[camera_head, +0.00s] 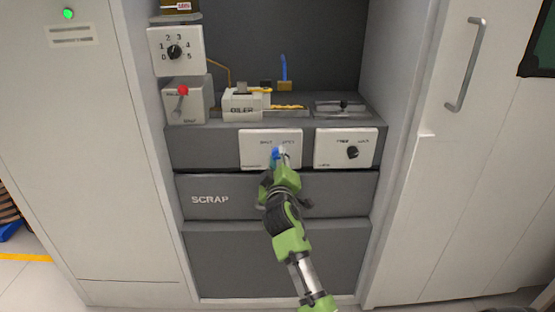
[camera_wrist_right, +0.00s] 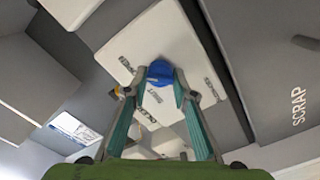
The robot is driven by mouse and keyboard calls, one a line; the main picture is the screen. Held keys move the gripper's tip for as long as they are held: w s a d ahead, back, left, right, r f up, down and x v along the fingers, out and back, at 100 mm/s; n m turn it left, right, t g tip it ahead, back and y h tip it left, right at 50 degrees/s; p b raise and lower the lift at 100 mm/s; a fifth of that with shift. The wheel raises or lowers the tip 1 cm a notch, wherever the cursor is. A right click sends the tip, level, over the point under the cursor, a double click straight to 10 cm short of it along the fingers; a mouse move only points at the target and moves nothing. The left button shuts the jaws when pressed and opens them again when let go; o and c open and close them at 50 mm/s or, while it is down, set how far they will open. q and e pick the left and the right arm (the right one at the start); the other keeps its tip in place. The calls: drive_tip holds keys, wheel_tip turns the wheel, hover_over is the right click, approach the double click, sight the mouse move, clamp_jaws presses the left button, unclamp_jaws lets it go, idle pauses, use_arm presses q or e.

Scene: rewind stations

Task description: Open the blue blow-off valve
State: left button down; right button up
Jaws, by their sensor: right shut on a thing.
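The blue blow-off valve handle (camera_head: 274,155) sits on a white panel (camera_head: 250,142) on the front of the grey station, above the SCRAP drawer. Two small labels stand above the handle; they seem to read SHUT and OPEN. My right gripper (camera_head: 280,161) reaches it from below. In the right wrist view the blue handle (camera_wrist_right: 160,71) lies between the fingertips of my right gripper (camera_wrist_right: 158,90), which are shut on it. The fingers hide part of the handle, so its exact angle is hard to tell. My left gripper is not in view.
A white panel with a black knob (camera_head: 352,152) is to the right. The SCRAP drawer (camera_head: 240,200) lies below. The oiler (camera_head: 243,106), a red-tipped lever (camera_head: 182,92) and a numbered dial (camera_head: 174,52) are above left. White cabinets flank the station.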

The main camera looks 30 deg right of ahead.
drive_tip(key=shift+f, duration=0.15)
drive_tip(key=o, duration=1.1)
drive_tip(key=v, duration=1.2)
drive_tip(key=shift+s, duration=0.1)
